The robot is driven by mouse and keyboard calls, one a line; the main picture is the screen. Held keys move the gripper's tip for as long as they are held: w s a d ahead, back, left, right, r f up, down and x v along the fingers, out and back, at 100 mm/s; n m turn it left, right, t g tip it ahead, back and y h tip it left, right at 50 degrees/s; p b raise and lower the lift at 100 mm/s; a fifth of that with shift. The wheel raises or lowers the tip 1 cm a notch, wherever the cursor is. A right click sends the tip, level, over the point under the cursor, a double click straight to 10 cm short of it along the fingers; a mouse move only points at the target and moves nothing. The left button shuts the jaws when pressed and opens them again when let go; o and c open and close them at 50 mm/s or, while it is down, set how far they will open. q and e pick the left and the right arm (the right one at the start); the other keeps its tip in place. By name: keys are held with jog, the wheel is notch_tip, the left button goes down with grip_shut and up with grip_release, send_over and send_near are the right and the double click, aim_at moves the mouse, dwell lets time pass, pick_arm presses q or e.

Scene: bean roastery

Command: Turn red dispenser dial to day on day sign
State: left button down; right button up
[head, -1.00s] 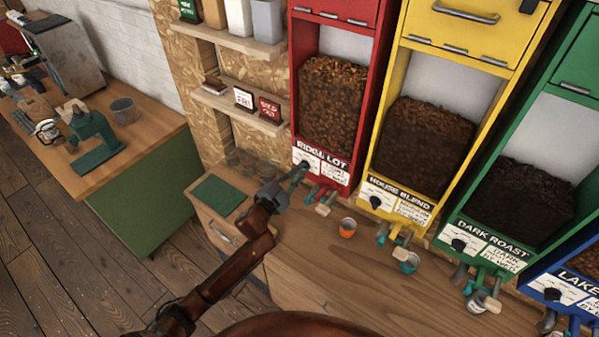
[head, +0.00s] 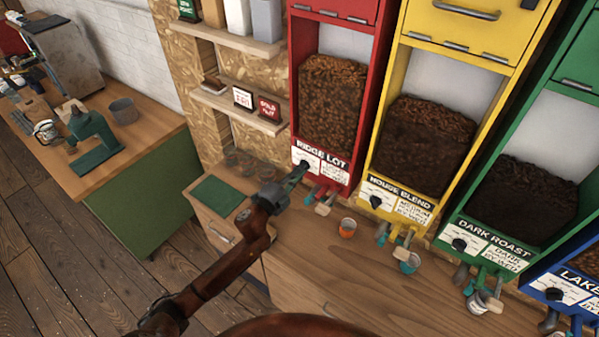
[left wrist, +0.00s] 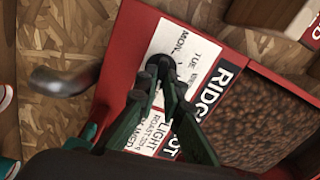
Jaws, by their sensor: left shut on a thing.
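The red dispenser (head: 334,100), labelled RIDGE LOT, stands at the back, full of beans. Its black dial (left wrist: 161,64) is on a white plate (left wrist: 190,48) printed with day names; MON and TUE can be read in the left wrist view. My left gripper (head: 298,174) is shut on the dial, and its green fingers (left wrist: 163,85) cover part of it. Where the dial points is hidden. The small day sign (head: 243,97) stands on the lower shelf left of the dispenser and appears to read FRI. My right gripper is not in view.
A SOLD OUT sign (head: 269,108) stands beside the day sign. Yellow (head: 398,150) and green (head: 476,238) dispensers stand to the right. A metal spout (left wrist: 62,82) juts out near the fingers.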

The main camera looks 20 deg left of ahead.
pick_arm(q)
jog(key=c, duration=2.1)
grip_release()
jog(key=v, duration=1.2)
